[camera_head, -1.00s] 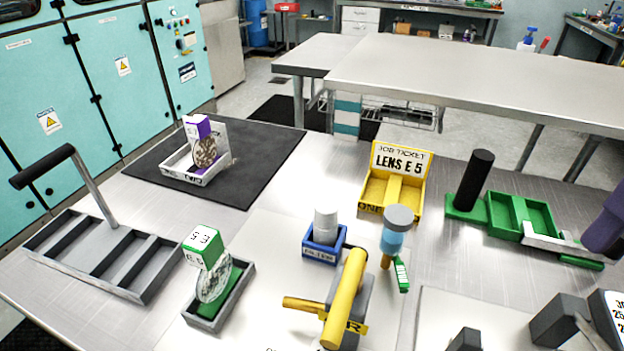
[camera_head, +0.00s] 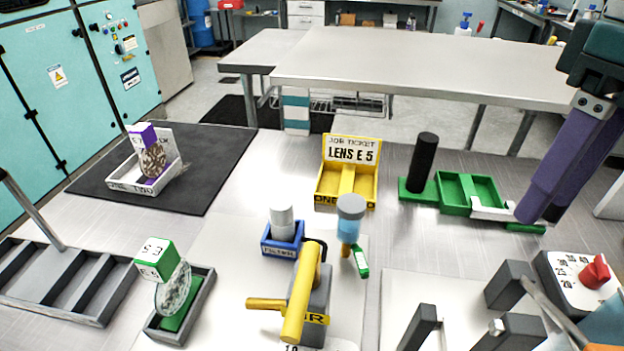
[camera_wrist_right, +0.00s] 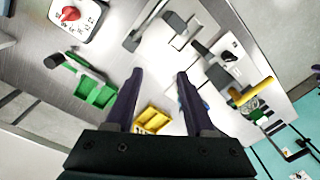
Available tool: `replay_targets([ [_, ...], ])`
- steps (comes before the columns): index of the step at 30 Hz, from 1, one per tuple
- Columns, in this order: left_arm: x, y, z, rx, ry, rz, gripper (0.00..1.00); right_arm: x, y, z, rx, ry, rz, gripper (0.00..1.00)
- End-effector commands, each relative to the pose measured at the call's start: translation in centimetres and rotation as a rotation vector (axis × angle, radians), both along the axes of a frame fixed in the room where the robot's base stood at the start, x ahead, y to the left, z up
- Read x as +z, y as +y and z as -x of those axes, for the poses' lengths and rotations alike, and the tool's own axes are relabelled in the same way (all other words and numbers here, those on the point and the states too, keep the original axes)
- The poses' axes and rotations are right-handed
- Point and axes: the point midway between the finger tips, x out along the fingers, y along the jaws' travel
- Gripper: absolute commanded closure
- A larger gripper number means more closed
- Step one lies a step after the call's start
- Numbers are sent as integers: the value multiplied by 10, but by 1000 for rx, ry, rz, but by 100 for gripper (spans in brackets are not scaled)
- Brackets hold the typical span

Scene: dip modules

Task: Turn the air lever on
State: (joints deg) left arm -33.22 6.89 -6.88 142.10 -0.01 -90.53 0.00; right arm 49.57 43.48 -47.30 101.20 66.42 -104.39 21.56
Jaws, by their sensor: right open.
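The air lever (camera_head: 300,295) is a thick yellow bar on a dark grey block with a yellow label, partly hidden, ending in "R". A thinner yellow rod (camera_head: 265,303) sticks out to its left. In the right wrist view, a yellow bar that looks like the lever (camera_wrist_right: 250,92) lies at the right, outside the fingers. My right gripper (camera_head: 535,215) comes in from the upper right with purple fingers, well to the right of the lever and apart from it. In the wrist view its fingers (camera_wrist_right: 160,75) are spread with nothing between them. My left gripper is out of view.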

Motion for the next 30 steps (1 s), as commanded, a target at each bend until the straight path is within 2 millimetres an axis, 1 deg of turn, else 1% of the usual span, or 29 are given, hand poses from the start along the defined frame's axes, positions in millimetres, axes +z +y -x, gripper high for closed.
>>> replay_targets([
  [1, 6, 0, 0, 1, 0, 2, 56, -3, 5, 7, -8, 16, -42, 53],
  [5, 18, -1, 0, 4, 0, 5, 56, -14, 25, 28, -56, 53, -219, 68],
  [7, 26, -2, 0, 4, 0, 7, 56, -16, 37, 41, -104, 72, -336, 75],
  [10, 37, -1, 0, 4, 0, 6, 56, -14, 51, 56, -193, 90, -493, 87],
  [13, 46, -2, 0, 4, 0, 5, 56, -8, 60, 68, -296, 99, -624, 98],
  [14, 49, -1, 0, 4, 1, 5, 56, -6, 61, 70, -328, 98, -657, 100],
  [18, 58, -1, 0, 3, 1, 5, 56, 4, 64, 77, -457, 93, -776, 100],
  [21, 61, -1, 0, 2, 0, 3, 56, 9, 63, 78, -522, 87, -825, 100],
  [24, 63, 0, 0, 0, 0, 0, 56, 12, 62, 79, -562, 81, -851, 100],
  [30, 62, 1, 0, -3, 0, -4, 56, 12, 61, 78, -578, 77, -863, 100],
])
